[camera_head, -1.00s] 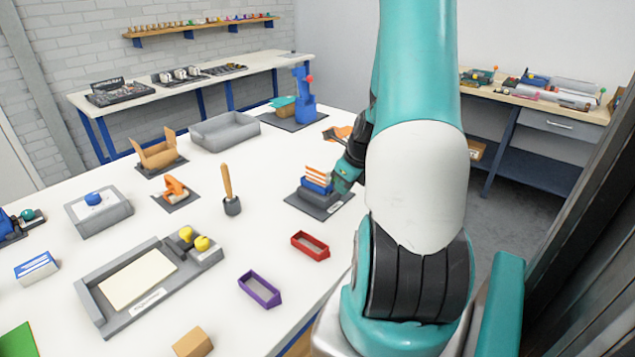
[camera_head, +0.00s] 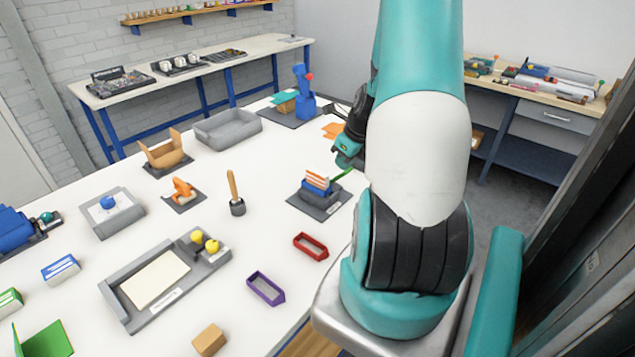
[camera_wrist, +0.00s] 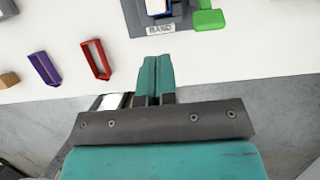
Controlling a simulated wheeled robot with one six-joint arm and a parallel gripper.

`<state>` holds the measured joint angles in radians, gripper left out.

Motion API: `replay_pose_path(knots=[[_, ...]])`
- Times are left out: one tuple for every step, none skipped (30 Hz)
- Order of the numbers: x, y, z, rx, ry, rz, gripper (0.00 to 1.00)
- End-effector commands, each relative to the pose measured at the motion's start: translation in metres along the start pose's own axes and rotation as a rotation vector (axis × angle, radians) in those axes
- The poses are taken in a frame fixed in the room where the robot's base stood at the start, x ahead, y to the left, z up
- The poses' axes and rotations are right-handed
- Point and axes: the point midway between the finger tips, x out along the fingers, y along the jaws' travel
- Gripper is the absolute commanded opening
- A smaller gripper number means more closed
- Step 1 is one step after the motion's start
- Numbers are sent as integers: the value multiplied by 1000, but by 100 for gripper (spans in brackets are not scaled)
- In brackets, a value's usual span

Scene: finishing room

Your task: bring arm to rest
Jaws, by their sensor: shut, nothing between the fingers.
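My gripper (camera_wrist: 155,66) is shut and empty, its two teal fingers together in the wrist view. In the head view my gripper (camera_head: 345,160) is partly hidden by my own arm. It is above and behind the grey holder (camera_head: 317,199), which carries blue and white-orange pieces. The holder (camera_wrist: 160,30) also shows at the top of the wrist view, with a label on its front. A green piece (camera_wrist: 209,19) is beside it, apart from my fingertips in that view.
A red tray (camera_head: 311,247) and a purple tray (camera_head: 265,289) lie near the white table's front edge. A wooden-handled tool (camera_head: 235,193) stands upright. A grey bin (camera_head: 227,129) and a blue device (camera_head: 304,92) are farther back. Floor shows beyond the table edge.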

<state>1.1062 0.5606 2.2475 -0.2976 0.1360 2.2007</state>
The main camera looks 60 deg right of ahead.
Motion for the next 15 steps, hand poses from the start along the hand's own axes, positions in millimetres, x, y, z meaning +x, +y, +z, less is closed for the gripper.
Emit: replay_pose_path(knots=[[1,0,0,0,0,0,0],[1,0,0,0,0,0,0],[1,0,0,0,0,0,0],[1,0,0,0,0,0,0],[1,0,0,0,0,0,0],[1,0,0,0,0,0,0],[1,0,0,0,0,0,0],[1,0,0,0,0,0,0],[1,0,0,0,0,0,0],[1,0,0,0,0,0,0],[1,0,0,0,0,0,0],[1,0,0,0,0,0,0],[1,0,0,-4,0,1,0],[1,2,2,-15,-1,2,0],[0,6,6,-47,-2,7,0]])
